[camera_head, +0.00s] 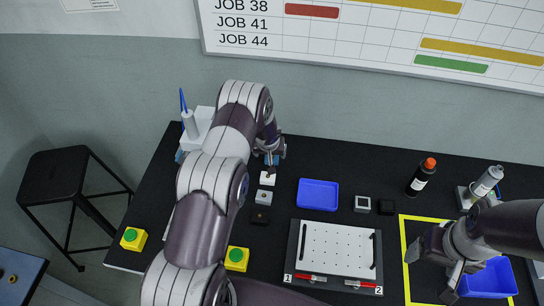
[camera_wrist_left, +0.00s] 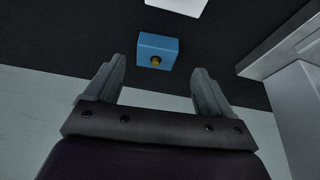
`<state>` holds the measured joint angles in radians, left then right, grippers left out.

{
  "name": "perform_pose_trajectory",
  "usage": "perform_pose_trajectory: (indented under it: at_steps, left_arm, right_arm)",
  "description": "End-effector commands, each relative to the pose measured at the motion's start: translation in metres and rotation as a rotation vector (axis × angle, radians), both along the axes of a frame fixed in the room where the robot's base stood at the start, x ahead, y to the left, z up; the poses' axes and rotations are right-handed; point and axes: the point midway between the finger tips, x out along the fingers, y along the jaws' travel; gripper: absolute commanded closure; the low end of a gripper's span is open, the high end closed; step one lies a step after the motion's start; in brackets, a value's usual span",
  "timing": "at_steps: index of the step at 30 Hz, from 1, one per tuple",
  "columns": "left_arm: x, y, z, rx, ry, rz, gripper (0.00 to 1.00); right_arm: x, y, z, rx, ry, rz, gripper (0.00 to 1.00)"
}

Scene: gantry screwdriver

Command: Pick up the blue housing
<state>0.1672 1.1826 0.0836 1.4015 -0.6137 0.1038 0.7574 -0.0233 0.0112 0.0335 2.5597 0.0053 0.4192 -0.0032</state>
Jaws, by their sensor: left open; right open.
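The blue housing (camera_wrist_left: 152,48) is a small blue block with a brass-coloured round part on its near face. In the left wrist view it sits on the dark table, just beyond the gap between the fingertips. My left gripper (camera_wrist_left: 159,70) is open and empty, with a finger to each side of that gap. In the head view my left gripper (camera_head: 271,150) is over the back of the table, and it largely hides the housing there. My right gripper (camera_head: 436,266) is open and empty at the right, over the yellow-framed area beside a blue bin (camera_head: 490,279).
A blue tray (camera_head: 318,194), a perforated plate (camera_head: 336,247) and a red-capped bottle (camera_head: 421,177) are farther right. A grey-white structure (camera_wrist_left: 300,95) rises at right in the wrist view.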

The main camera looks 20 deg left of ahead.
Motion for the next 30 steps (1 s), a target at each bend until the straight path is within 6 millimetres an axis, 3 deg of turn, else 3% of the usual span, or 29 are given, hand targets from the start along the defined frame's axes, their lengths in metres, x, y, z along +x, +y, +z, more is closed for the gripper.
perform_pose_trajectory:
  at_steps: [4,9,18,19,20,24,30]
  left_arm:
    - [0.011,0.000,-0.013,0.000,0.001,-0.001,0.17]
    - [0.019,0.003,-0.035,0.001,0.001,-0.001,0.17]
    - [0.021,0.003,-0.040,0.001,0.000,-0.002,0.17]
    - [0.021,0.003,-0.040,0.001,0.000,-0.002,0.20]
    - [0.021,0.003,-0.040,0.001,0.000,-0.002,0.30]
    - [0.021,0.003,-0.040,0.001,0.000,-0.002,0.76]
    - [0.021,0.003,-0.040,0.001,0.000,-0.002,0.79]
  right_arm:
    - [0.000,0.000,0.018,0.000,0.000,0.000,0.20]
    - [0.000,0.000,0.019,0.000,0.000,0.000,0.20]
    - [0.000,0.000,0.019,0.000,0.000,0.000,0.20]
    - [0.000,0.000,0.019,0.000,0.000,0.000,0.20]
    - [0.000,0.000,0.019,0.000,0.000,0.000,0.20]
    - [0.000,0.000,0.019,0.000,0.000,0.000,0.20]
    - [0.000,0.000,0.019,0.000,0.000,0.000,0.20]
